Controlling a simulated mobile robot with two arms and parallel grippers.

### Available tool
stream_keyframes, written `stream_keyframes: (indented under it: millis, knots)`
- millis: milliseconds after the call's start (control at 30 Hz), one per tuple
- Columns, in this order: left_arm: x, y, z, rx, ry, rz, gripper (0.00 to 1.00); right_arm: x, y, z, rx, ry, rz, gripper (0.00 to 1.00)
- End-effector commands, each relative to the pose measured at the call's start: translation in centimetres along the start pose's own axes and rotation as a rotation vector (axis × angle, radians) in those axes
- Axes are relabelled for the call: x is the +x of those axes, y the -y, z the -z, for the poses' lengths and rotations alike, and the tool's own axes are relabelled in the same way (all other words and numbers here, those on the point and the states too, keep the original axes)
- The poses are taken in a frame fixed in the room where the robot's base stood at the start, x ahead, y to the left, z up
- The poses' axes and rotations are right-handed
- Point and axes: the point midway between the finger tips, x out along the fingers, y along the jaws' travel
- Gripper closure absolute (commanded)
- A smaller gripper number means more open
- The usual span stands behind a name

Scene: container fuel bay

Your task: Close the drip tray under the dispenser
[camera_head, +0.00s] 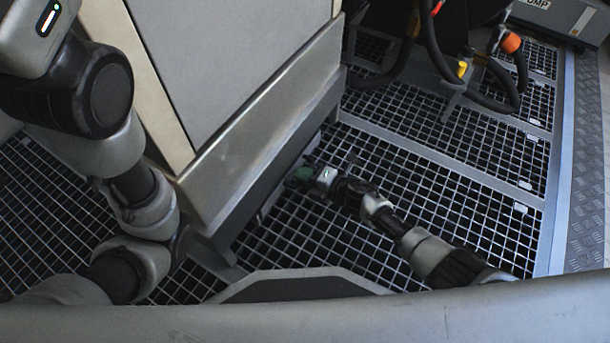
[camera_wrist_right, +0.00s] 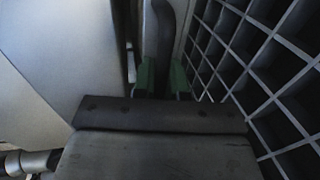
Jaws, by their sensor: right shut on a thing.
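The dispenser (camera_head: 235,60) is a pale cabinet on a grey plinth in the upper middle of the head view. My right gripper (camera_head: 303,174) has green fingertips and is low beside the foot of the plinth. In the right wrist view the right gripper (camera_wrist_right: 163,80) is shut on a dark, rounded bar (camera_wrist_right: 164,30), which looks like the drip tray's handle. The tray itself is hard to make out in the shadow under the dispenser, so I cannot tell how far out it is. My left arm shows at the left, but its gripper is not in view.
A metal grating floor (camera_head: 400,190) surrounds the dispenser and also fills the right of the wrist view. Black hoses (camera_head: 432,50) with orange and yellow fittings hang at the top right. A grey box marked PUMP (camera_head: 555,18) stands beyond them. The grating right of my right arm is clear.

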Motion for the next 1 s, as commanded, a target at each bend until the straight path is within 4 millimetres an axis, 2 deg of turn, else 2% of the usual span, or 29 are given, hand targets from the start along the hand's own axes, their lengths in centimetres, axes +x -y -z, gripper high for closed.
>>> stream_keyframes:
  millis: [33,200,533,667,800,1000]
  knots:
    - [0.0,0.0,0.0,0.0,-0.001,0.0,0.12,0.5,-0.8,-0.1,-0.002,0.002,-0.013,0.86]
    - [0.0,0.0,0.1,0.0,-0.002,0.0,0.12,0.4,-0.6,0.0,-0.001,0.001,-0.011,0.63]
    - [0.5,0.1,0.1,0.001,-0.006,0.0,0.12,-0.4,-0.4,-0.1,-0.001,0.002,-0.004,0.63]
    - [1.9,0.4,-0.4,0.001,-0.005,0.0,0.12,-2.4,-0.7,-0.1,0.001,0.002,-0.003,0.63]
    - [3.6,0.8,-1.0,0.001,-0.005,0.0,0.12,-5.4,-0.8,0.0,0.002,0.002,-0.002,0.63]
    - [5.1,1.1,-1.6,0.002,-0.004,-0.001,0.12,-8.8,-0.8,0.0,0.0,0.0,-0.005,0.63]
